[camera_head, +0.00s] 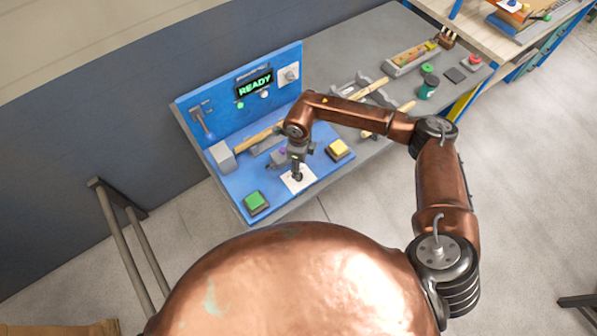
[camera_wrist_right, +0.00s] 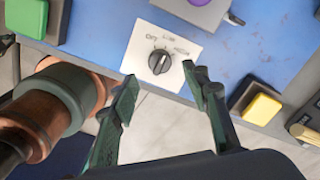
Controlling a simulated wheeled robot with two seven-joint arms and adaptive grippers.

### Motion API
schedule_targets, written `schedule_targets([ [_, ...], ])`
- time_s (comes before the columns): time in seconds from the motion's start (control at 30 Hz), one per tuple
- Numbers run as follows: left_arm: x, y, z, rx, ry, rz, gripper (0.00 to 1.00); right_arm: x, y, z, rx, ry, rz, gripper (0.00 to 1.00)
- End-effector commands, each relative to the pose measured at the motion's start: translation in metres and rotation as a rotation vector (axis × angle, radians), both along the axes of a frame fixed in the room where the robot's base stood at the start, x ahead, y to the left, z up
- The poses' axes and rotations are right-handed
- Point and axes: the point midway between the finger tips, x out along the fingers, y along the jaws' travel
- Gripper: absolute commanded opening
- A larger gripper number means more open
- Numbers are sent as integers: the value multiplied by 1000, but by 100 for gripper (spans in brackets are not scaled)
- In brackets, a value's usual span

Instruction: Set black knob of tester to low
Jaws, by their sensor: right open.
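The tester is a blue panel (camera_head: 240,85) with a blue base board, and its lit display reads READY. The black knob (camera_wrist_right: 159,62) sits on a white plate (camera_wrist_right: 140,50) marked OFF, LOW and HIGH, near the base's front edge. I cannot tell surely which mark the knob points at. In the head view, the white plate (camera_head: 291,186) is partly covered by my right gripper (camera_head: 298,174). In the right wrist view, my right gripper (camera_wrist_right: 160,77) is open and empty, its fingertips on either side just short of the knob. My left gripper is not in view.
A green button (camera_head: 255,201) lies left of the plate and a yellow button (camera_head: 338,149) right of it. A grey box with a purple knob (camera_head: 282,154) stands just behind. Wooden-handled tools and a green jar (camera_head: 428,88) lie further right on the grey table.

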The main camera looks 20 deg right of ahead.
Motion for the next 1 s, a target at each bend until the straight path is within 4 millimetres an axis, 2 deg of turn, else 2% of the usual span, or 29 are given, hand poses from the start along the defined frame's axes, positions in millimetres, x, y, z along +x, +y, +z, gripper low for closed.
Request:
schedule_targets([
  [0.13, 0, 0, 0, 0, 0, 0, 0, 1, 0, 31, -1, -3, 2, 43],
  [0.33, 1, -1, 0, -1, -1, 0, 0, 0, 0, 55, -1, -1, 1, 43],
  [0.5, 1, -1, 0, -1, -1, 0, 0, -1, 0, 61, 0, 1, 1, 43],
  [1.0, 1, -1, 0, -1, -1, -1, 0, -1, 1, 60, 2, 1, 1, 43],
])
